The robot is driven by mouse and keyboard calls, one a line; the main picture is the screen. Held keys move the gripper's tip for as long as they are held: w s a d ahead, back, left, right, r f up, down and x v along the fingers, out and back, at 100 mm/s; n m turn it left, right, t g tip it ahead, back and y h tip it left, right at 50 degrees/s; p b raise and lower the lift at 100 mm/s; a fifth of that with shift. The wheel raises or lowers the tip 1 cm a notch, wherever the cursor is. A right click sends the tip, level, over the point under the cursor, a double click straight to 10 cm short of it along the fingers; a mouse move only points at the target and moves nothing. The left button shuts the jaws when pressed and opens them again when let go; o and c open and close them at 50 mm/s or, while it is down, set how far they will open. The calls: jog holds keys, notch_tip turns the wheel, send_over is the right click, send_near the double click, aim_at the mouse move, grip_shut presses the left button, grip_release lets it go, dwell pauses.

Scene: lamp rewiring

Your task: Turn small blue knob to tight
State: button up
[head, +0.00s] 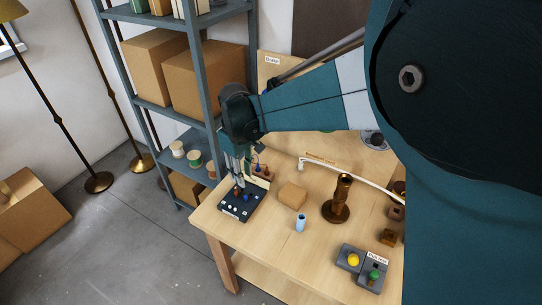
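A dark control block (252,209) with several small knobs or terminals lies at the table's left corner in the head view. A small blue knob (246,198) shows on it, beside an orange-red one (236,192) and several white spots. My gripper (239,183) points down from above and its fingertips are at or just above the block's back part, close to the blue and orange-red pieces. The fingers are too small in view to tell their opening, or whether they touch a knob.
A tan block (292,196), a light blue cylinder (301,222) and a brass lamp part (337,207) stand right of the control block. A grey box with yellow and green buttons (361,268) sits at the front right. A shelf (206,100) stands close behind my gripper.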

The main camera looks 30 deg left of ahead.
aim_at(246, 196)
jog(key=shift+d+f+n+p, duration=0.1)
jog(key=shift+f+n+p, duration=1.45)
jog(key=shift+n+p, duration=0.6)
jog(key=shift+f, duration=0.15)
jog(key=shift+f, duration=3.8)
grip_shut()
